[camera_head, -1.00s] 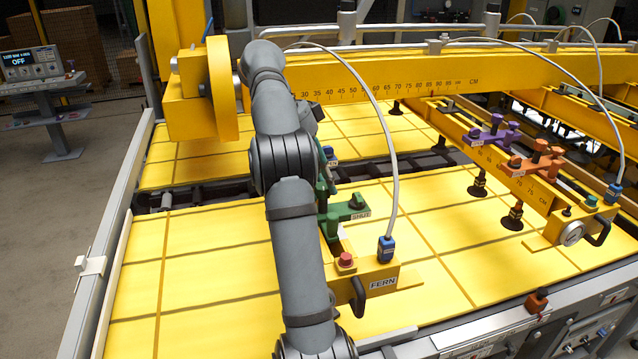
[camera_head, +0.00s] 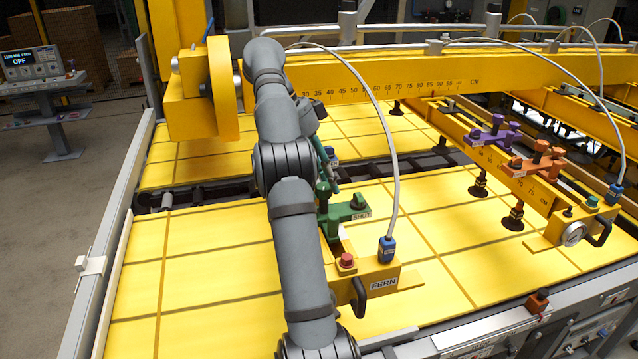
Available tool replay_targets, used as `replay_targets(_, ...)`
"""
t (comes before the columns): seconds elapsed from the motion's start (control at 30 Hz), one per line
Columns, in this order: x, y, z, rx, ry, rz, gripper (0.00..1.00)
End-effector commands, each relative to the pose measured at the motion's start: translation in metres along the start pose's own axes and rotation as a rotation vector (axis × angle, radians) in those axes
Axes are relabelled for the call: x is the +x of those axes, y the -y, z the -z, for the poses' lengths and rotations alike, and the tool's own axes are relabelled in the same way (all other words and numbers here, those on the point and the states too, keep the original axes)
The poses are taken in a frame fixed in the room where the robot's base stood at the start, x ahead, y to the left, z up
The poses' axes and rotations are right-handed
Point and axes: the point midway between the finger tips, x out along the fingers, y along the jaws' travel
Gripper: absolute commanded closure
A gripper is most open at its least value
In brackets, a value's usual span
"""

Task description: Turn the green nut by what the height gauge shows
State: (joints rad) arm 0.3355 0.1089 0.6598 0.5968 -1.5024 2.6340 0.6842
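Green fittings sit on the near yellow beam, behind and right of my arm. One is a green clamp-like piece (camera_head: 345,212) with a "SHUT" tag. Just above and left of it stands a narrow green rod-like part (camera_head: 326,168), partly covered by my arm. I cannot tell which of these is the nut. My wrist is close above the rod; my gripper's fingers are hidden or too small to make out. A ruler scale in CM (camera_head: 385,92) runs along the long yellow beam; no pointer on it is readable. A round dial (camera_head: 572,233) sits at the right, its reading too small.
The near beam end carries a "FERN" plate (camera_head: 383,283), a red button (camera_head: 347,260) and a blue connector (camera_head: 387,248) with a white hose. Purple (camera_head: 494,132) and orange (camera_head: 538,160) fittings sit on the right beam. A display (camera_head: 30,62) at left reads OFF.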

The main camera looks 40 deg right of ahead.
Motion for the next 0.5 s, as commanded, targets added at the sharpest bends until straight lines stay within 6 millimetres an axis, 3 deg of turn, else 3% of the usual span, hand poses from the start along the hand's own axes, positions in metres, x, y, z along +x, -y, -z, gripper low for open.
replay_targets(0.2, 0.0013, 0.0, 0.0011, 0.002, -0.001, -0.004, 0.54)
replay_targets(0.5, 0.0003, -0.0009, -0.0014, -0.024, -0.003, -0.002, 0.54)
